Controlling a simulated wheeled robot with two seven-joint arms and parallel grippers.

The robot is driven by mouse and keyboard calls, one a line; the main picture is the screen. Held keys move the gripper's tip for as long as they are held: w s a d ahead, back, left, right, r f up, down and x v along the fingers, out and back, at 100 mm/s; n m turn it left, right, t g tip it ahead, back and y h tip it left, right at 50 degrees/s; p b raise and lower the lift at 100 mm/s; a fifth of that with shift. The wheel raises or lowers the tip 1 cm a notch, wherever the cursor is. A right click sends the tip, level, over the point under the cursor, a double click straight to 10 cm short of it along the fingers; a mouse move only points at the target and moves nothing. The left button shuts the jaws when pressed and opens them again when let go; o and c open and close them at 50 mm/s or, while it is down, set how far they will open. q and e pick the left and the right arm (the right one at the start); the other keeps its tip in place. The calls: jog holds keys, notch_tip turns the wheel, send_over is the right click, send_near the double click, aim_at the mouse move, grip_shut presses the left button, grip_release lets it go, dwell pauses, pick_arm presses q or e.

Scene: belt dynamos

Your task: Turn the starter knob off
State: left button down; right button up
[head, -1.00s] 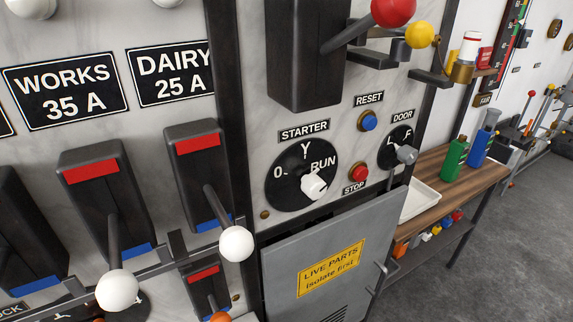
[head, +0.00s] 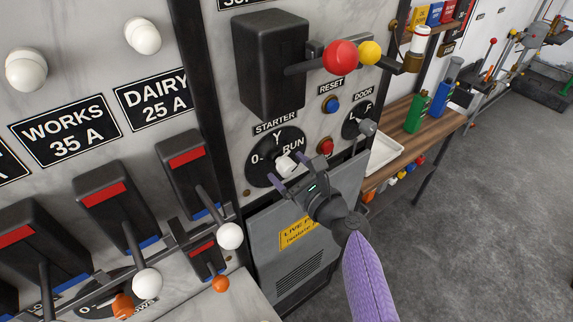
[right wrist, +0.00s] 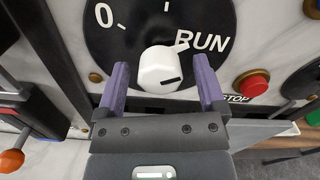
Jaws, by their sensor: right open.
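The starter knob is a white knob (head: 285,165) on a round black dial (head: 262,172) marked 0, Y and RUN, under the STARTER label (head: 275,123). In the right wrist view the knob (right wrist: 161,69) has its narrow pointer aimed toward RUN. My right gripper (head: 290,177) is in front of the dial with its purple fingers apart. In the right wrist view the open fingers (right wrist: 160,88) stand to either side of the knob's lower part, with a gap on both sides and nothing held. My left gripper is not in view.
A red STOP button (head: 325,147) and a blue RESET button (head: 331,104) sit right of the dial, near the DOOR knob (head: 367,127). A grey cabinet door (head: 300,262) is below. White-balled levers (head: 230,236) stand to the left. A wooden bench (head: 400,160) is at right.

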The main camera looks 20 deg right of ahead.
jog(key=shift+w+a, duration=0.2)
jog(key=shift+w, duration=0.35)
grip_shut()
